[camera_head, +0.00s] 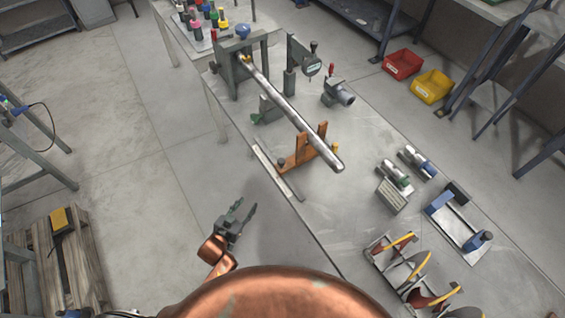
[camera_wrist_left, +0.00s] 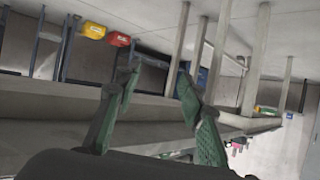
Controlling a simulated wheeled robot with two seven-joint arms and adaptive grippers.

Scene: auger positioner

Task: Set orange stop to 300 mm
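The orange stop (camera_head: 302,149) stands on the table in the head view, under the near end of a long metal bar (camera_head: 292,112). A flat scale-like strip (camera_head: 277,172) lies along the table edge beside it; its markings are too small to read. My left gripper (camera_head: 243,212) is open and empty, off the table's left edge and apart from the stop. Its two green fingers stand apart in the left wrist view (camera_wrist_left: 157,82), with nothing between them. The stop cannot be made out in the wrist view. My right gripper is not in view.
A grey upright frame with a blue knob (camera_head: 243,32) holds the bar's far end. A grey clamp device (camera_head: 338,92), metal cylinders (camera_head: 397,173), a blue-ended fixture (camera_head: 458,220) and a rack with yellow parts (camera_head: 412,268) stand on the table (camera_head: 330,215).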

